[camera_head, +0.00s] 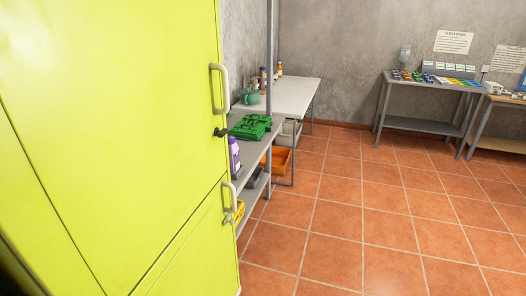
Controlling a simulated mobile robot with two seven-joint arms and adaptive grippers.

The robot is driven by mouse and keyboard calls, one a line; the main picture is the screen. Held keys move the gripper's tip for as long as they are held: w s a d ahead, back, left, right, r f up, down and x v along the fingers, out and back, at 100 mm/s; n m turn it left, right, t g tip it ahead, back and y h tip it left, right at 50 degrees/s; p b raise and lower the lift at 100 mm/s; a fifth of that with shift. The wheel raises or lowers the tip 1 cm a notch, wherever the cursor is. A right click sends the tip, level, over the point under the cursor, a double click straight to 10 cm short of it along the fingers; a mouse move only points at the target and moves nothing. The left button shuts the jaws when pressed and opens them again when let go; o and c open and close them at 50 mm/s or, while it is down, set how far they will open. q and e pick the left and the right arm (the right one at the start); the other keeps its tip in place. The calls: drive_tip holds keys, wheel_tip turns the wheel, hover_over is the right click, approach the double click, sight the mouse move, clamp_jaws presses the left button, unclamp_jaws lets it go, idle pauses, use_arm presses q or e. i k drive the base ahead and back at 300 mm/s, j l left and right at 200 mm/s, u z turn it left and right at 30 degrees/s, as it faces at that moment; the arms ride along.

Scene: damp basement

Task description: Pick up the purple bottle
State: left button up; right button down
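The purple bottle (234,158) stands upright on a grey shelf, just past the right edge of the yellow-green cabinet. The cabinet hides part of the bottle's left side. A green case (250,127) sits behind it on the same shelf unit. Neither of my grippers shows in the head view.
The tall yellow-green cabinet (120,120) fills the left side, with handles sticking out at its right edge. A metal post (270,60) rises by the shelf (258,150). A white table (295,97) with bottles stands beyond, with an orange bin (280,160) below. The tiled floor (380,220) is clear.

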sight(233, 149)
drive_tip(key=i+l+z, duration=0.1)
drive_tip(key=i+z, duration=0.3)
drive_tip(key=i, duration=1.2)
drive_tip(key=i+u, duration=0.35)
drive_tip(key=i+l+u, duration=0.55)
drive_tip(key=i+u, duration=0.15)
drive_tip(key=i+l+u, duration=0.2)
drive_tip(key=u, duration=0.15)
drive_tip(key=i+l+u, duration=0.2)
drive_tip(key=u, duration=0.2)
drive_tip(key=i+l+u, duration=0.15)
drive_tip(key=l+u, duration=0.2)
drive_tip(key=l, duration=0.1)
